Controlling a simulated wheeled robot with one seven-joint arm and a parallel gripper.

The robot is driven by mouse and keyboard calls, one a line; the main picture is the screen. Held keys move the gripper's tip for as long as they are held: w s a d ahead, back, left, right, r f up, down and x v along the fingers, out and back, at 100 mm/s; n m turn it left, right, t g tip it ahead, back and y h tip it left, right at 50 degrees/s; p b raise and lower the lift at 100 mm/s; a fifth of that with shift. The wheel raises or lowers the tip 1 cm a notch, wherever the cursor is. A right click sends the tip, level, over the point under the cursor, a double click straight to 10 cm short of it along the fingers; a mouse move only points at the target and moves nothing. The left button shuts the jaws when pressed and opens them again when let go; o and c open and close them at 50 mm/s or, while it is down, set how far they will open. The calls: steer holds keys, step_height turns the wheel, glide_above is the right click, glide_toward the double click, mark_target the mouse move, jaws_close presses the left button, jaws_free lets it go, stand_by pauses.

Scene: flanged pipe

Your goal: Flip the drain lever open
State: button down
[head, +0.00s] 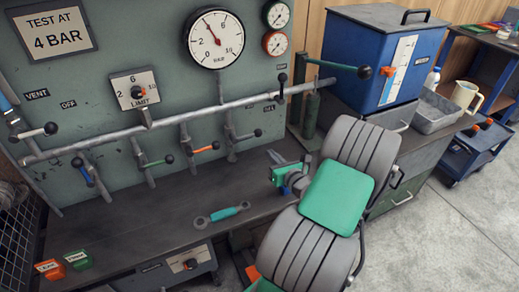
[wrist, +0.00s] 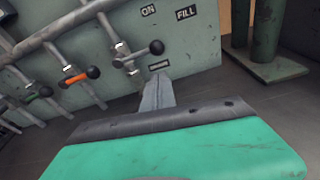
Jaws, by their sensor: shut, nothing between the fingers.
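A grey lever with a black ball (head: 246,135) sits on the rightmost drop pipe of the panel, its handle pointing right across the pipe. It also shows in the wrist view (wrist: 143,53), above a small label (wrist: 159,66) too small to read, so I cannot confirm that it is the drain lever. My gripper (head: 273,155) is in front of the panel, below and right of this lever. In the wrist view its fingers (wrist: 158,85) are together, empty, and appear apart from the lever.
An orange lever (head: 206,148), a green lever (head: 157,162) and a blue lever (head: 84,172) hang to the left. A green cylinder (head: 311,116) stands right of the panel. A wrench-like tool (head: 222,214) lies on the bench. The blue tank (head: 385,60) is at back right.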

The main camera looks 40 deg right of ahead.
steer(key=shift+r, duration=0.1)
steer(key=x, duration=1)
steer(key=shift+b, duration=0.35)
steer(key=shift+r, duration=0.1)
